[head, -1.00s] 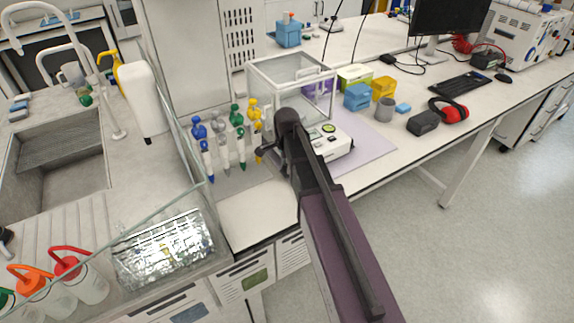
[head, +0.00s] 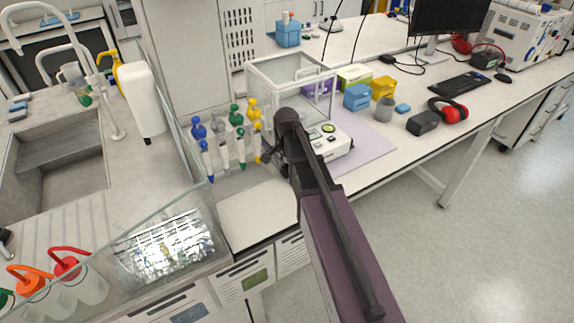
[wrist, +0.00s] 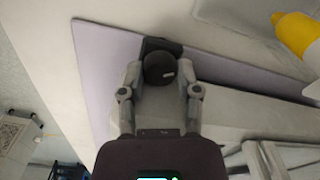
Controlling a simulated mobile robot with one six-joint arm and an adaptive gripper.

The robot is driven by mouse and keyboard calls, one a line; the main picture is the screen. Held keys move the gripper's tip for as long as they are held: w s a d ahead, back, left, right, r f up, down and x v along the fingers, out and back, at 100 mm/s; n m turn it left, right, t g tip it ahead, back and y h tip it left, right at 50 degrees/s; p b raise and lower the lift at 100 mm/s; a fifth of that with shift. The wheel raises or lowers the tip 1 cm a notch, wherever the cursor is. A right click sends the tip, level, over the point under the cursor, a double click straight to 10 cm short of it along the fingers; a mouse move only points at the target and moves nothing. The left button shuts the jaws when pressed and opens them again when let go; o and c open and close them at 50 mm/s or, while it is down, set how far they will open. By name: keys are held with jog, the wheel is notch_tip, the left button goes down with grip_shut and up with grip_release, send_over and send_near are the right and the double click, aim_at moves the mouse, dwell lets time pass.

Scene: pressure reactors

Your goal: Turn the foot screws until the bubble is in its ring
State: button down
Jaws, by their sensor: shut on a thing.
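The white balance (head: 331,146) with its clear glass draft shield (head: 290,85) stands on the bench, partly behind my arm. A small round green spot (head: 328,128) shows on its front top and may be the bubble level. I cannot make out a bubble or ring in it. In the wrist view my gripper (wrist: 161,80) is shut on a dark round knob (wrist: 160,66), which looks like a foot screw, with one finger on each side. In the head view the fingers are mostly hidden by my arm. Any other foot screw is hidden.
A lilac mat (head: 368,148) lies under the balance. Several pipettes (head: 221,140) stand close to the left; a yellow one (wrist: 298,35) shows in the wrist view. Blue and yellow boxes (head: 357,97), a grey cup (head: 383,110) and red earmuffs (head: 452,110) stand to the right.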

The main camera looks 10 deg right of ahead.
aim_at(286, 166)
jog(key=shift+c, duration=1.5)
grip_release()
jog(key=shift+r+p, duration=0.7)
notch_tip(286, 166, up, 12)
jog(key=m+p, duration=0.4)
jog(key=p, duration=0.8)
jog(key=shift+r+m, duration=0.2)
jog(key=shift+m, duration=0.1)
jog(key=shift+f, duration=0.15)
notch_tip(286, 166, down, 14)
jog(key=b, duration=1.3)
jog(key=shift+r, duration=0.25)
